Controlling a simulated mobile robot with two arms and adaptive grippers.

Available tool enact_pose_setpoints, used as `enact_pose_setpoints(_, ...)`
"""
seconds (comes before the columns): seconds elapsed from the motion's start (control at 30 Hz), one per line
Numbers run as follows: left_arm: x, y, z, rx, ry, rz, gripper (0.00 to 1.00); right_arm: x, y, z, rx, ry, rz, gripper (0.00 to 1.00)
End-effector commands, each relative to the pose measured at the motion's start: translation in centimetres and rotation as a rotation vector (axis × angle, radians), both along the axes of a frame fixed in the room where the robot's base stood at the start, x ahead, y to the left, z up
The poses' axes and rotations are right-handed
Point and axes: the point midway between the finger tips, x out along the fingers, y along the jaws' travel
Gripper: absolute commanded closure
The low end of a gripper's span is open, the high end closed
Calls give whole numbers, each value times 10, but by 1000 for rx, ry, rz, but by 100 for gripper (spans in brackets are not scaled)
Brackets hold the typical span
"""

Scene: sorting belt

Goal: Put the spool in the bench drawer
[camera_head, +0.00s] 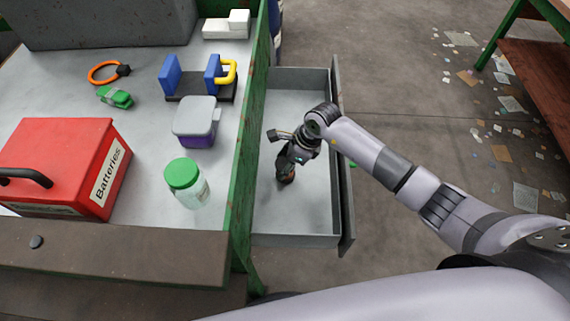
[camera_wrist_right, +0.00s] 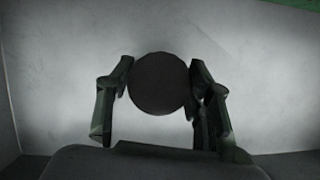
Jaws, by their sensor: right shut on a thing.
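The bench drawer (camera_head: 304,240) is pulled open at the right side of the bench, a grey box with a pale floor. In the right wrist view the spool (camera_wrist_right: 159,83) shows as a dark round end between the two fingers of my right gripper (camera_wrist_right: 160,88). The drawer floor (camera_wrist_right: 245,50) lies beyond it. Whether the spool touches the floor I cannot tell. My left gripper is not in view.
On the bench stand a red battery box (camera_head: 60,150), a jar with a green lid (camera_head: 184,178), a grey-lidded purple container (camera_head: 196,125) and a blue holder with a yellow padlock (camera_head: 213,75). The drawer looks otherwise empty. Litter lies on the floor at right.

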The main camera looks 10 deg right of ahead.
Motion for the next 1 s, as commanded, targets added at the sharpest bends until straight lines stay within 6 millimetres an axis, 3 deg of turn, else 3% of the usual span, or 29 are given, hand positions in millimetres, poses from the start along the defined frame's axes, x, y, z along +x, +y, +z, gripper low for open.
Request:
enact_pose_setpoints(0.47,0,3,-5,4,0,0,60,0,0,-12,-1,-2,1,80)
enact_pose_setpoints(0.5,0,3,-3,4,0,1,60,0,0,-10,0,-2,1,50)
enact_pose_setpoints(0.77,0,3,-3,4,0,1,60,0,0,-10,0,0,1,32)
enact_pose_setpoints(1.0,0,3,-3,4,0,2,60,0,0,-10,0,0,1,32)
